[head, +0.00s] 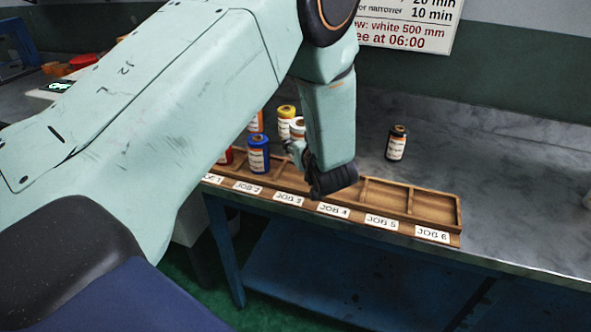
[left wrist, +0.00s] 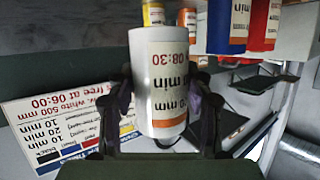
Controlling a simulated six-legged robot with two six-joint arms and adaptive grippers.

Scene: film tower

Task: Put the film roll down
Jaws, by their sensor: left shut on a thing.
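The white film roll (left wrist: 158,75) is between the fingers of my left gripper (left wrist: 161,100), which is shut on it. Its label reads 08:30. In the head view only part of the white roll (head: 297,127) shows, beside my left forearm. My left gripper (head: 294,148) is near the JOB 3 part of the wooden tray (head: 433,225), partly hidden by my wrist. I cannot tell whether the roll touches anything beneath it. My right gripper is not in view.
A blue roll (head: 258,155) stands at JOB 2 and a red roll (head: 226,156) at JOB 1. A yellow roll (head: 286,113) and an orange roll (head: 256,122) stand behind. A black roll (head: 397,145) stands on the grey bench (head: 500,190). JOB 5 and JOB 6 are empty.

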